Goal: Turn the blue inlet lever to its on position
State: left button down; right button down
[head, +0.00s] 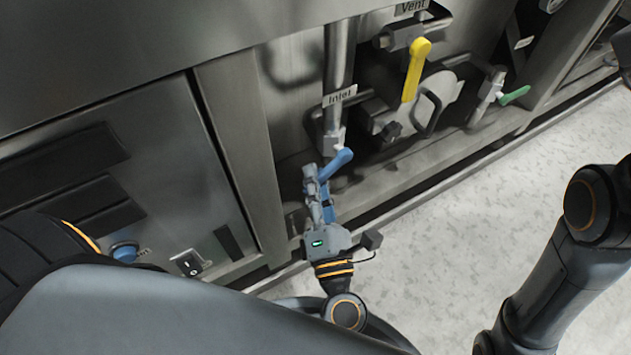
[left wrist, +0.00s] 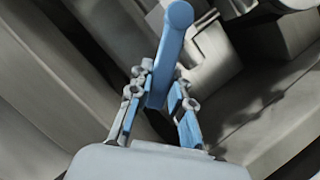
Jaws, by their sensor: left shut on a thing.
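The blue inlet lever (head: 337,162) sits on a valve at the foot of the vertical pipe labelled "Inlet" (head: 339,97). In the head view it points down and left from its raised end. My left gripper (head: 315,178) is at the lever, with its fingers partly covering it. In the left wrist view, the blue lever (left wrist: 167,70) stands between the two fingers of the left gripper (left wrist: 162,92), which are shut on its lower part. My right gripper does not show; a dark arm stands at the right of the head view.
A yellow lever (head: 415,70) under the "Vent" label and a green lever (head: 515,95) are to the right. A hatch with a black handle (head: 430,112) is beside the inlet pipe. A panel with a power switch (head: 190,263) is at left. The pale floor (head: 450,240) is clear.

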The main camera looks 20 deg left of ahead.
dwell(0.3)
pick_arm(q)
jog(key=c, duration=1.2)
grip_release()
jog(key=v, duration=1.2)
